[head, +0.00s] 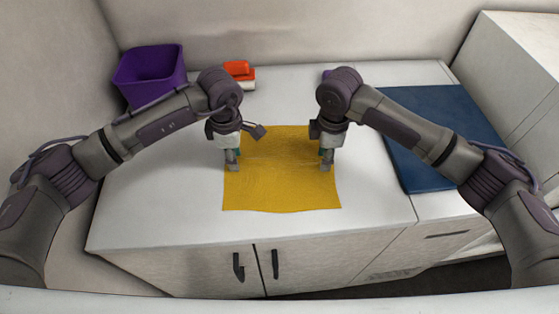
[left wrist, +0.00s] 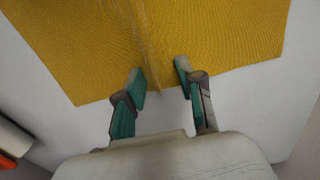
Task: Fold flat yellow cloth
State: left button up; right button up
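The yellow cloth (head: 280,190) lies spread on the white counter, with a faint crease running across it between my grippers. My left gripper (head: 232,165) points down at the cloth's left edge. In the left wrist view my left gripper (left wrist: 162,78) is open, its teal-padded fingers apart on either side of a low ridge in the yellow cloth (left wrist: 215,40). My right gripper (head: 326,170) points down at the cloth's right edge, opposite the left one. Its finger gap is not clear, and its contact with the cloth cannot be told.
A purple bin (head: 150,75) stands at the back left of the white counter (head: 150,205). An orange-red item (head: 237,69) on a white one is at the back. A dark blue mat (head: 440,150) lies at right. Counter left of the cloth is clear.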

pick_arm(q)
jog(key=shift+f, duration=0.2)
grip_shut()
pick_arm(e)
jog(key=shift+f, duration=0.2)
grip_shut()
pick_arm(q)
jog(key=shift+s, duration=0.1)
jog(key=shift+s+a, duration=0.1)
pick_arm(e)
jog(key=shift+s+f, duration=0.1)
jog(key=shift+s, duration=0.1)
dwell(0.4)
pick_arm(q)
jog(key=shift+r, duration=0.1)
